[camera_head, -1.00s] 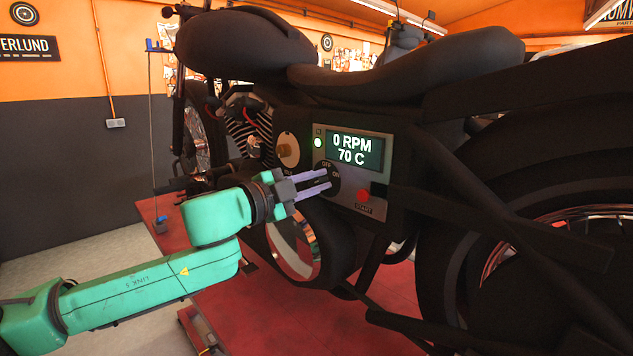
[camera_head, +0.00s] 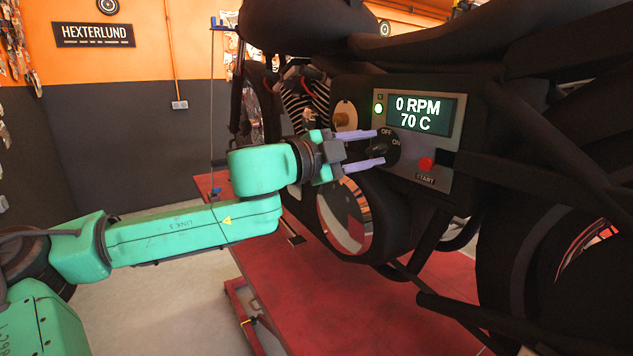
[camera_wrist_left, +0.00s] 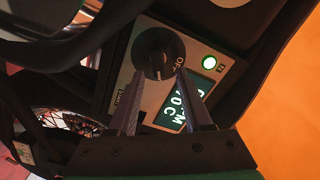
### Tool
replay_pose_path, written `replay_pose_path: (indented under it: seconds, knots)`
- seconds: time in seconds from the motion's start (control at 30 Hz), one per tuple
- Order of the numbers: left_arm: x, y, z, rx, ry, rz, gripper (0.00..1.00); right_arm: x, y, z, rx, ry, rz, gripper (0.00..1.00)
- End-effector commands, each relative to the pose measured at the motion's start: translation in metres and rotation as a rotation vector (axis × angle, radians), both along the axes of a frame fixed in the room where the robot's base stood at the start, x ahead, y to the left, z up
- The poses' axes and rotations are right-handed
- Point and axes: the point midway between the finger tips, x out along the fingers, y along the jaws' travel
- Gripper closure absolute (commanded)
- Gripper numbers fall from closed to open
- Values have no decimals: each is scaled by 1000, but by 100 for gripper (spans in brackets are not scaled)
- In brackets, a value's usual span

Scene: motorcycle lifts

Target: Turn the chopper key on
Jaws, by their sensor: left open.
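The chopper's key switch is a round black knob (camera_head: 396,150) on the grey control panel (camera_head: 452,112), with OFF and ON printed around it. The left wrist view shows the knob (camera_wrist_left: 156,52) just beyond my fingertips, with OFF on its right. Which mark it points to is unclear. My left gripper (camera_head: 379,148) is open, its purple fingers pointing at the knob, one higher and one lower; in the wrist view (camera_wrist_left: 160,74) the fingertips lie either side of the knob's lower part. Contact cannot be told. The display (camera_head: 416,113) reads 0 RPM, 70 C. My right gripper is not visible.
A red START button (camera_head: 426,163) sits right of the knob, and a lit green lamp (camera_head: 379,109) above it. A brass-coloured round part (camera_head: 344,117) is left of the panel. The motorcycle stands on a red lift (camera_head: 330,300). Grey floor is clear at left.

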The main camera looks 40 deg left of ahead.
Motion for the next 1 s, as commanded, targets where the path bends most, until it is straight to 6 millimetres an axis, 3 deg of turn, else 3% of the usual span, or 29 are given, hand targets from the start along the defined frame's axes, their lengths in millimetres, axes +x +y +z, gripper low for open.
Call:
replay_pose_path:
  seconds: [0.03,0.17,0.27,0.7,1.0]
  knots:
    - [-4,1,-12,9,-2,3,50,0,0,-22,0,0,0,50]
    - [-14,1,-11,6,-4,5,50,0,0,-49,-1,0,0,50]
    - [-28,3,0,6,-6,1,50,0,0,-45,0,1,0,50]
    - [-114,36,0,1,-3,6,50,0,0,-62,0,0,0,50]
    - [-124,39,0,-3,0,2,50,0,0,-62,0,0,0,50]
